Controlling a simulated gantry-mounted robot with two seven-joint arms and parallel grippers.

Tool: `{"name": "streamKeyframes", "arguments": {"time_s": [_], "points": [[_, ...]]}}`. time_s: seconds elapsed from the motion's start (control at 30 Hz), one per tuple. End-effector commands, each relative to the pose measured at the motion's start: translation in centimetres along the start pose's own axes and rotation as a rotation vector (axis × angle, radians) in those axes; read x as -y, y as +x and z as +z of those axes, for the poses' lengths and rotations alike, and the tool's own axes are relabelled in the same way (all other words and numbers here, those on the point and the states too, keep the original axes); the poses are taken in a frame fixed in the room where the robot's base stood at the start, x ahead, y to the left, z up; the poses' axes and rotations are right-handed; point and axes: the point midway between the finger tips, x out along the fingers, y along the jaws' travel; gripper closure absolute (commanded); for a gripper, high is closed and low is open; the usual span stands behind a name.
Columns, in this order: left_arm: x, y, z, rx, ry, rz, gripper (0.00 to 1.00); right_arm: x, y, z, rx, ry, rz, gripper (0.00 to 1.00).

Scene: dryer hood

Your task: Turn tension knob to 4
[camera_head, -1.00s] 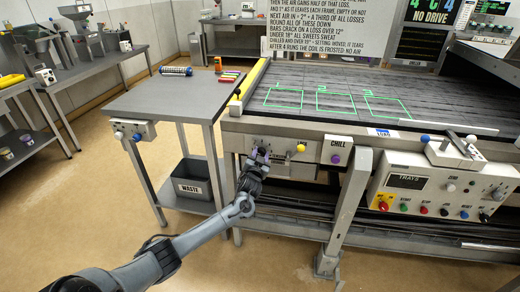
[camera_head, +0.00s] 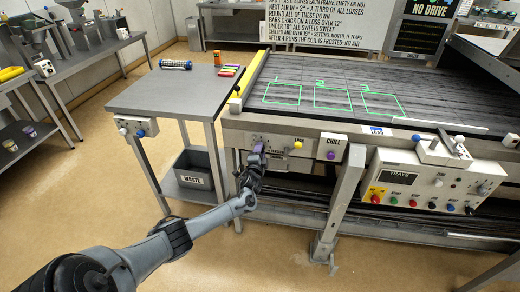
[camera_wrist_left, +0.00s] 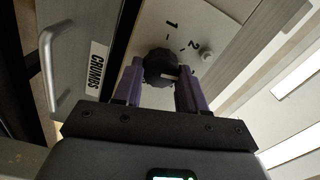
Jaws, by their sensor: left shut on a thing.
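The tension knob is a black round knob (camera_wrist_left: 159,68) on a pale panel in the left wrist view. The numbers 1 and 2 are readable above and to the right of it; other marks are hidden, and I cannot tell its exact setting. My left gripper (camera_wrist_left: 158,85) has a purple finger on each side of the knob and is shut on it. In the head view the left gripper (camera_head: 257,150) is at the front panel (camera_head: 278,140) of the machine, and its fingers hide the knob. My right gripper is not in view.
A drawer labelled CRUMBS (camera_wrist_left: 75,60) lies left of the knob in the wrist view. A waste bin (camera_head: 194,170) stands under the side table (camera_head: 170,92).

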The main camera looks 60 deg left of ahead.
Motion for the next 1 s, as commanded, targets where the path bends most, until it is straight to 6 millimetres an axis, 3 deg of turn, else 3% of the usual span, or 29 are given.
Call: {"name": "streamKeyframes", "arguments": {"time_s": [1.0], "points": [[-0.3,0.0,0.2,0.001,0.899,0.001,0.89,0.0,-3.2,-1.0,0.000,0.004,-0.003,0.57]]}}
